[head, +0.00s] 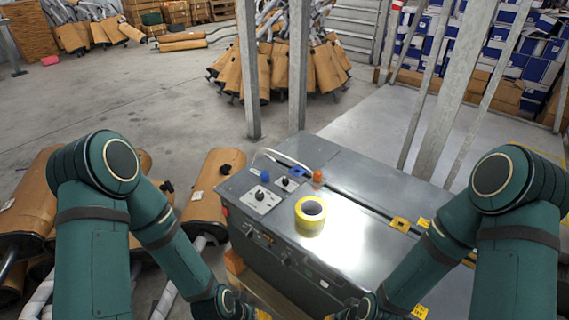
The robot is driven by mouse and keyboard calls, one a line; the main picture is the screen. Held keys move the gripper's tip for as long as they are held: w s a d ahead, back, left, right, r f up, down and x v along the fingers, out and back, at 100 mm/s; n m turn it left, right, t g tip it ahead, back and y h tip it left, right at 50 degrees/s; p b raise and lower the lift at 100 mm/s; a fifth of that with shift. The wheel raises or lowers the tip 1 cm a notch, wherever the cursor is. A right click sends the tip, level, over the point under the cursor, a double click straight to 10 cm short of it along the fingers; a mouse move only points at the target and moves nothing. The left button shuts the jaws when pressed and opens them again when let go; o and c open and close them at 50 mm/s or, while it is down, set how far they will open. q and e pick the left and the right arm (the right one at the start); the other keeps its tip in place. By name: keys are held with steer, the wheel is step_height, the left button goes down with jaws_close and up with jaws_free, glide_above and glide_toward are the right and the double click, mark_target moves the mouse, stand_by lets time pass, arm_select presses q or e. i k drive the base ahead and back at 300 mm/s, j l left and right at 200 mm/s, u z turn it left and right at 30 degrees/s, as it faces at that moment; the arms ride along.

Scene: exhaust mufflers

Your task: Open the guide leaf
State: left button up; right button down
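A grey metal strapping machine (345,180) with a flat shiny top stands in front of me. A dark slot runs across its top to the right, with a yellow label (399,225) beside it. I cannot tell for certain which part is the guide leaf; no raised leaf shows on the top. My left forearm reaches down to the machine's front left side, and my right forearm reaches down over its front right part. Both arms run out at the bottom edge, and no gripper fingers show.
A yellow tape roll (310,213) lies on the machine top, near a control panel (262,198) with knobs. An orange knob (317,177) stands behind it. Metal posts (298,65) rise behind the machine. Brown mufflers (212,185) lie at left. The floor (150,100) beyond is partly clear.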

mark_target(414, 200)
steer(key=z, duration=1.6)
steer(key=i+l, duration=0.15)
steer(key=l, duration=0.25)
steer(key=i+l, duration=0.15)
steer(key=l, duration=0.25)
steer(key=i+l+z, duration=0.1)
steer(key=l, duration=0.3)
steer(key=i+l, duration=0.2)
steer(key=l, duration=0.2)
steer(key=i+l, duration=0.2)
steer(key=l, duration=0.2)
steer(key=i+l+z, duration=0.1)
steer(key=l, duration=0.3)
steer(key=i, duration=0.05)
